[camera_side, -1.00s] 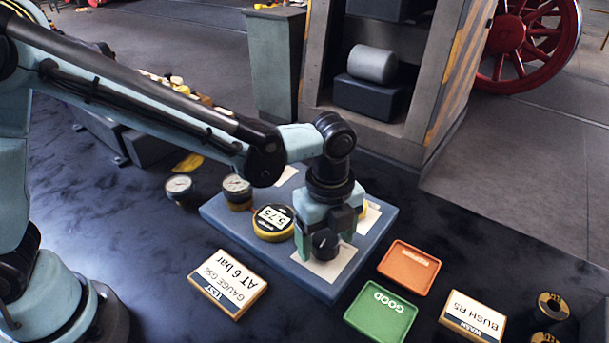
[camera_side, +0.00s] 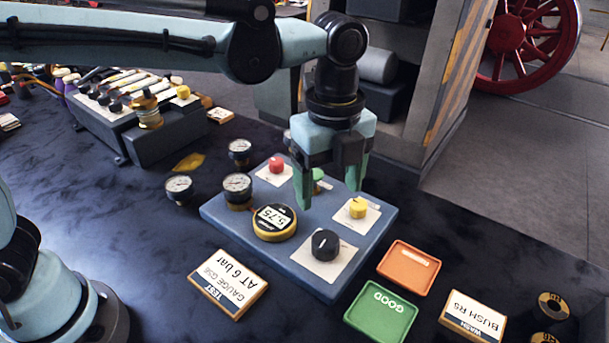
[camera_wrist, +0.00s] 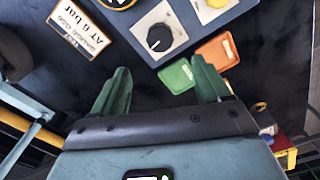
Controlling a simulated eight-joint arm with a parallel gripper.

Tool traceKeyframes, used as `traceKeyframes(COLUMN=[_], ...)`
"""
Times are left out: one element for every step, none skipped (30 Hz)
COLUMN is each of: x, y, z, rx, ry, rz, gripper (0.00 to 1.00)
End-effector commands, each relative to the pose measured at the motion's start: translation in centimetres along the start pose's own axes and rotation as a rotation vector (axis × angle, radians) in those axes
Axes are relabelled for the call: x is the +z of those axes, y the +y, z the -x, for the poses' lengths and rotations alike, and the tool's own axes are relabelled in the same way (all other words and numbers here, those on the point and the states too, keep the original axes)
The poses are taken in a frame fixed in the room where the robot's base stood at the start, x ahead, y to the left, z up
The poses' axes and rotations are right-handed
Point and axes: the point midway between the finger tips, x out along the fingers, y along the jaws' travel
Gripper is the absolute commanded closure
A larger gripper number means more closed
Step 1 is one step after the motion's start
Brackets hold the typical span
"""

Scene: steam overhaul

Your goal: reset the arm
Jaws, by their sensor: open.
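My gripper (camera_side: 331,190) is open and empty, with its green fingers pointing down above the blue-grey panel (camera_side: 300,278). In the wrist view the two fingers of my gripper (camera_wrist: 160,90) are spread with nothing between them. A black knob (camera_side: 325,244) sits on a pale plate at the panel's front and also shows in the wrist view (camera_wrist: 159,38); it is apart from the fingers. A yellow knob (camera_side: 357,208), a red button (camera_side: 276,165) and a partly hidden green button (camera_side: 318,174) are on the panel. A round display (camera_side: 274,222) reads 5.75.
A gauge (camera_side: 237,188) stands at the panel's left, with two more beyond. A green GOOD tray (camera_side: 381,313), an orange tray (camera_side: 408,268), a gauge sign (camera_side: 228,284) and a bush sign (camera_side: 473,316) lie in front.

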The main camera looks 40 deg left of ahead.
Motion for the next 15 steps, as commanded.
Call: traceKeyframes(x=[0.0, 0.0, 0.0, 0.0, 0.0, 0.0, 0.0, 0.0, 0.0, 0.0, 0.1, 0.3, 0.5, 0.8, 1.5], y=[0.0, 0.0, 0.0, 0.0, 0.0, 0.0, 0.0, 0.0, 0.0, 0.0, 0.0, 0.1, 0.2, 0.4, 0.7], z=[0.1, 0.2, 0.2, 0.2, 0.2, 0.2, 0.2, 0.2, 0.2, 0.2, 0.2, 0.2, 0.3, 0.4, 0.5], rx=[0.000, 0.000, 0.000, 0.000, 0.000, 0.000, 0.000, 0.000, 0.000, 0.000, -0.002, -0.006, -0.011, -0.019, -0.033], ry=[0.000, 0.000, 0.000, 0.000, 0.000, 0.000, 0.000, 0.000, 0.000, 0.000, 0.000, 0.001, 0.001, 0.002, 0.004], rz=[0.000, 0.000, 0.000, 0.000, 0.000, 0.000, 0.000, 0.000, 0.000, 0.001, 0.005, 0.019, 0.037, 0.064, 0.113], gripper=[0.24, 0.24, 0.24, 0.24, 0.24, 0.24, 0.24, 0.24, 0.24, 0.24, 0.24, 0.24, 0.24, 0.24, 0.24])
